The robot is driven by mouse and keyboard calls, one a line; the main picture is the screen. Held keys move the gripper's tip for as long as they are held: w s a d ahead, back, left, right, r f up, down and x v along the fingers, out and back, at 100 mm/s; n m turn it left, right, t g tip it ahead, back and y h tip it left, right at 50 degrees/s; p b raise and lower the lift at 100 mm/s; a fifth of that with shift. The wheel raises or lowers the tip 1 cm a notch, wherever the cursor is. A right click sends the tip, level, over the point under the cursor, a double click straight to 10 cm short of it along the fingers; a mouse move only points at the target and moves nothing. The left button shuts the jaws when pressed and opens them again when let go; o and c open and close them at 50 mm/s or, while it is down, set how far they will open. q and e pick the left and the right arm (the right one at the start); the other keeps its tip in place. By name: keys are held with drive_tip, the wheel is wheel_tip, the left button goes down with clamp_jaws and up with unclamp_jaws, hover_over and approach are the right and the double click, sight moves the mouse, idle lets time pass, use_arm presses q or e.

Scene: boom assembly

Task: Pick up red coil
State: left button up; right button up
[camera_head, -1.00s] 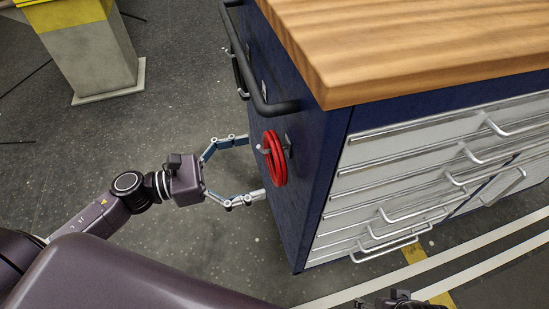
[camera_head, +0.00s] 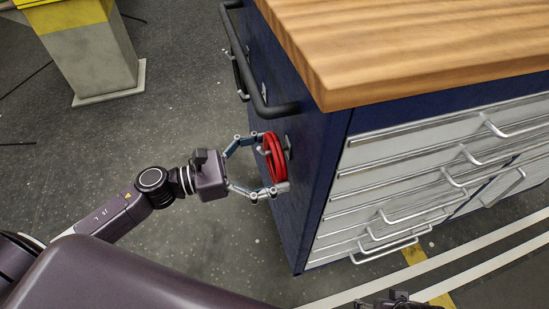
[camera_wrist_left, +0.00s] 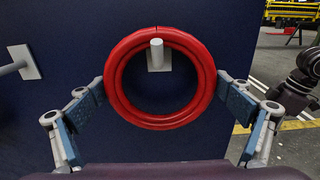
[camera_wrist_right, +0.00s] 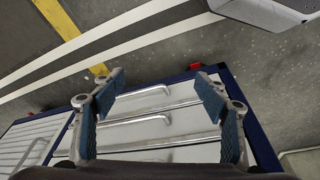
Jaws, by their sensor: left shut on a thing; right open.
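The red coil (camera_head: 279,160) is a ring of several loops beside the dark blue side wall of the tool cabinet. In the left wrist view the coil (camera_wrist_left: 160,123) is upright and the pale peg (camera_wrist_left: 156,56) shows inside its upper part. My left gripper (camera_head: 276,163) has a finger at each side of the coil and is shut on it; both fingers (camera_wrist_left: 161,86) touch its outer rim in the left wrist view. My right gripper (camera_wrist_right: 162,90) is open and empty above the cabinet's drawer front.
The cabinet has a wooden top (camera_head: 420,45), a black side handle (camera_head: 262,85) and silver drawer handles (camera_head: 390,250) facing front right. A yellow and grey post (camera_head: 90,55) stands at the back left. The floor left of the cabinet is clear.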

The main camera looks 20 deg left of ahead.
sight(271, 151)
use_arm(q)
drive_tip(key=shift+r, duration=0.1)
drive_tip(key=shift+r, duration=0.4)
wheel_tip(271, 151, up, 2)
drive_tip(key=shift+r+p, duration=0.1)
drive_tip(key=shift+p, duration=0.35)
drive_tip(key=shift+s+a+r, duration=0.1)
drive_tip(key=shift+s+a, duration=0.1)
drive_tip(key=shift+a, duration=0.1)
drive_tip(key=v, duration=1.7)
use_arm(e)
drive_tip(key=shift+s+f, duration=0.1)
drive_tip(key=shift+f, duration=1.5)
use_arm(q)
drive_tip(key=shift+s+a+r, duration=0.1)
drive_tip(key=shift+s, duration=0.05)
use_arm(e)
drive_tip(key=shift+a, duration=0.1)
